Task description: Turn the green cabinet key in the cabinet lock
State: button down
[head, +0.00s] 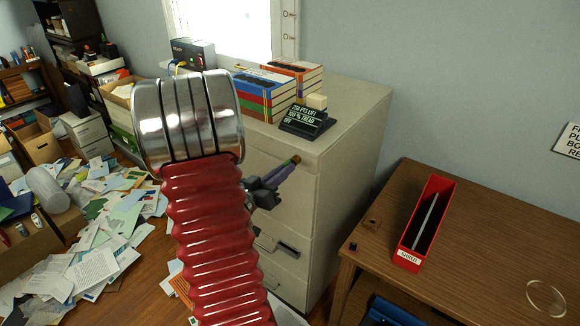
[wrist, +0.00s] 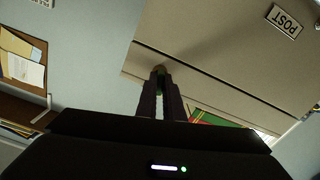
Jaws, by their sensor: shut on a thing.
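The beige filing cabinet (head: 345,150) stands at the middle of the head view, and its front fills the upper right of the wrist view (wrist: 215,62). My gripper (head: 290,164) is at the upper part of its front, by the right edge. In the wrist view my gripper's two dark purple fingers (wrist: 160,95) are shut on the green key (wrist: 160,82), of which only a small part shows between the tips. A small brownish round spot, perhaps the lock (wrist: 159,69), lies right at the tips. Whether the key sits fully in it is hidden.
Books (head: 268,92) and a black sign (head: 306,122) stand on the cabinet. A wooden desk (head: 480,235) with a red tray (head: 425,225) is at the right. Scattered papers (head: 95,255) cover the floor at left. A POST label (wrist: 284,21) is on the cabinet.

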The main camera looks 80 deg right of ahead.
jog(key=shift+n, duration=0.3)
jog(key=shift+n, duration=2.7)
jog(key=shift+s+n, duration=0.1)
jog(key=shift+n, duration=2.9)
jog(key=shift+n, duration=0.7)
jog(key=c, duration=1.5)
grip_release()
